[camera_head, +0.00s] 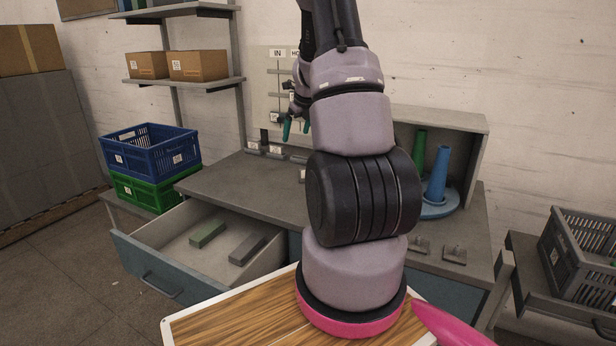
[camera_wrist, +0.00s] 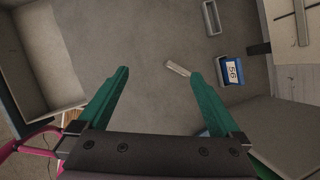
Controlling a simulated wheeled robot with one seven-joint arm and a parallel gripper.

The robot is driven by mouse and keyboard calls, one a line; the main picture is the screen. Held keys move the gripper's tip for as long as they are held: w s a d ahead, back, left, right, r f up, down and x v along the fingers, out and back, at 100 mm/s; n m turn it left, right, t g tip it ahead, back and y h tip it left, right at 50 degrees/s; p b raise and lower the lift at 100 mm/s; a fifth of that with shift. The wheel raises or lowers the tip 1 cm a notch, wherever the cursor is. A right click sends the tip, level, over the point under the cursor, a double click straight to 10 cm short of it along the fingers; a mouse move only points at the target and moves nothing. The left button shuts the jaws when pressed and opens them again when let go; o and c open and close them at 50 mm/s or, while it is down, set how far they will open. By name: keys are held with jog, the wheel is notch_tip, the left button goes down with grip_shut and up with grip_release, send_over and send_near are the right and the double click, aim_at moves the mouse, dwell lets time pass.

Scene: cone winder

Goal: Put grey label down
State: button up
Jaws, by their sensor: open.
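A small light grey strip, likely the grey label (camera_wrist: 178,69), lies on or just above the grey worktop (camera_wrist: 135,30) in the wrist view. It is close to the tip of the right finger; I cannot tell whether they touch. In the head view my gripper (camera_head: 297,128) hangs over the back of the worktop, in front of the wall board (camera_head: 272,85). My arm hides part of the worktop there, and I cannot make out the label.
A blue holder with a "56" card (camera_wrist: 231,71) and an empty grey tray (camera_wrist: 211,17) stand on the worktop. The open drawer (camera_head: 150,250) holds a green and a grey block. Cones (camera_head: 437,175) stand at the right. The worktop's left part is clear.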

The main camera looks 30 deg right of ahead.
jog(key=w+d+f+m, duration=0.1)
jog(key=d+f, duration=0.1)
jog(key=f, duration=0.4)
jog(key=w+d+f+m, duration=0.1)
jog(key=d+f+m, duration=0.1)
jog(key=f, duration=0.4)
jog(key=w+d+f+m, duration=0.1)
jog(key=w+d+f, duration=0.1)
jog(key=f, duration=0.4)
jog(key=shift+d+f+m+g+h, duration=0.4)
jog(key=shift+d, duration=0.15)
jog(key=shift+r, duration=0.15)
jog(key=c, duration=1.1)
